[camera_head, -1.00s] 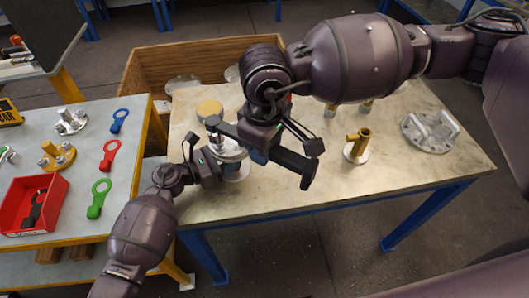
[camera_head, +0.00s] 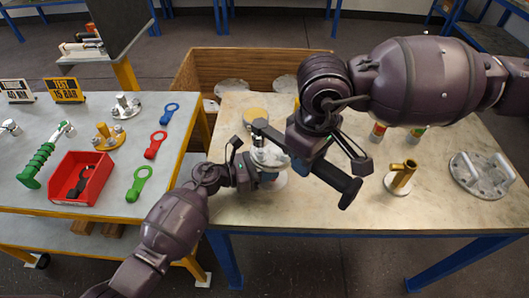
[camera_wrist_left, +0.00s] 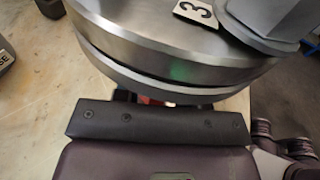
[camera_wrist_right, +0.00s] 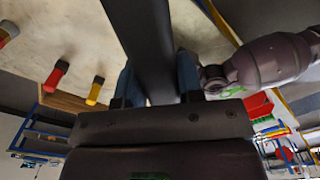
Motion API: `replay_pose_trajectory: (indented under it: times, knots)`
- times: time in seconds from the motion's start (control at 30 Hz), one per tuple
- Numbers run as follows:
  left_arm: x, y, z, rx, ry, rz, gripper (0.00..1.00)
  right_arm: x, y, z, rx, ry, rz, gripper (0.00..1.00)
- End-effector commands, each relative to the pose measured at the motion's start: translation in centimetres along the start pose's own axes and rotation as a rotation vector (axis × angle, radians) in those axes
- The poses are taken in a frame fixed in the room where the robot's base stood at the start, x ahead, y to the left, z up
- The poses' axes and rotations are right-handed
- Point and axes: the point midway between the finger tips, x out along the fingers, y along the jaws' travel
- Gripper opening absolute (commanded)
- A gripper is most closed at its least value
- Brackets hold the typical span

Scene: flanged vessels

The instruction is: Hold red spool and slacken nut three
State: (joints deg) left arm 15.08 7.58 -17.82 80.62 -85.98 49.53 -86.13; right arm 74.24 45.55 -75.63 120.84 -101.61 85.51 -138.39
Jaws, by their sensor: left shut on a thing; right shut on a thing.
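The steel flanged vessel (camera_head: 271,157) stands on the near left of the pale table, partly hidden by my arms. In the left wrist view its round steel flange (camera_wrist_left: 170,62) carries a "3" label beside a large grey nut (camera_wrist_left: 270,18). My left gripper (camera_head: 262,177) is shut just below the flange. A sliver of the red spool (camera_wrist_left: 148,101) shows between its fingers; the rest is hidden. My right gripper (camera_head: 308,160) is shut on a long black wrench (camera_head: 338,187). The wrench's far end reaches over the vessel top; its fit on the nut is hidden.
A brass fitting (camera_head: 402,176) and a flange plate with handles (camera_head: 481,175) stand on the right of the table. The left bench holds blue, red and green ring tools (camera_head: 138,183) and a red bin (camera_head: 80,178). The table's front middle is clear.

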Motion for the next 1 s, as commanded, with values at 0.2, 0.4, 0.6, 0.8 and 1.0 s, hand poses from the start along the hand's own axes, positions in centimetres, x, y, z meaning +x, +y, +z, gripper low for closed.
replay_pose_trajectory:
  times: [0.2,0.4,0.6,0.8,1.0]
  knots:
    - [0.0,0.0,0.0,-0.001,0.0,0.0,0.56,-0.1,0.0,0.0,0.0,0.002,0.0,0.06]
    - [0.0,0.0,0.0,-0.001,0.0,0.0,0.68,-0.1,0.0,0.0,0.0,0.002,0.0,0.06]
    - [-0.2,0.0,0.0,0.0,0.0,0.0,0.68,-0.1,0.0,0.0,0.0,0.002,0.0,0.06]
    - [-2.3,0.0,-0.1,0.0,0.003,0.002,0.68,-0.1,0.0,0.0,0.0,0.002,0.0,0.06]
    - [-6.0,0.0,-0.1,0.001,0.003,0.001,0.68,-0.1,0.0,0.0,0.0,0.002,0.0,0.06]
